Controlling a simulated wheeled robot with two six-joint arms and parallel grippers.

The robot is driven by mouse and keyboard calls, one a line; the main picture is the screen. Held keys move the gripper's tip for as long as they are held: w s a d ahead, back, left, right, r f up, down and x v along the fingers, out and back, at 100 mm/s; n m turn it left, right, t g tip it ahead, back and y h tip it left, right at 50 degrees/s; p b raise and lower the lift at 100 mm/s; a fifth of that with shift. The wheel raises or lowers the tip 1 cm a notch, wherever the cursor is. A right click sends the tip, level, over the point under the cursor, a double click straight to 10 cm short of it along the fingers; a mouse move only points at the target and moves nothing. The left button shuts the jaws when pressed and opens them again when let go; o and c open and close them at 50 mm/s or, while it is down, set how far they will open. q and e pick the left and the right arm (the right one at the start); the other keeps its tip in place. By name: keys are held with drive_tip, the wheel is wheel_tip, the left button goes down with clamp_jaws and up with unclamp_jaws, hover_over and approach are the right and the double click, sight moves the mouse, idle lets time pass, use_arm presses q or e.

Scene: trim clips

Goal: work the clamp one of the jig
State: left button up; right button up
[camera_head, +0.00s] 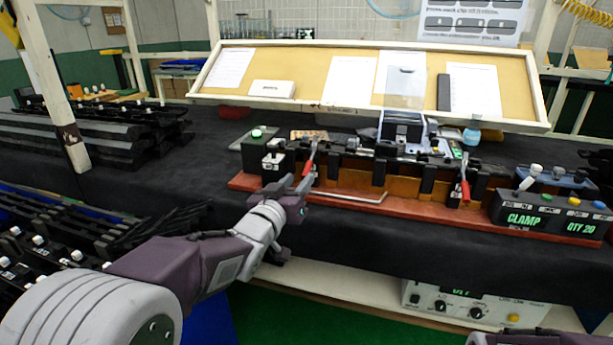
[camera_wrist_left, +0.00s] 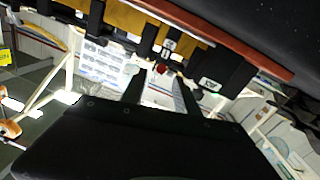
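The jig (camera_head: 380,178) is a long dark fixture with orange-brown faces on a red-brown base. It has two red-handled clamps, a left one (camera_head: 309,160) and a right one (camera_head: 465,188); I cannot tell which is clamp one. My left gripper (camera_head: 305,190) is just in front of and below the left clamp's handle. In the left wrist view its two dark fingers (camera_wrist_left: 158,82) stand apart, with a small red tip (camera_wrist_left: 161,69) showing between them. I cannot tell whether they touch it.
A control box (camera_head: 545,217) reading CLAMP and QTY 20 stands at the jig's right end. A tilted board (camera_head: 310,63) with papers is behind. Racks of black trim (camera_head: 95,135) lie to the left. The dark bench (camera_head: 190,180) is clear left of the jig.

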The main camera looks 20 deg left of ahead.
sight(303, 175)
use_arm(q)
drive_tip(key=w, duration=0.6)
drive_tip(key=shift+w+d+f, duration=0.1)
drive_tip(key=shift+w+d, duration=0.2)
clamp_jaws()
idle(0.9)
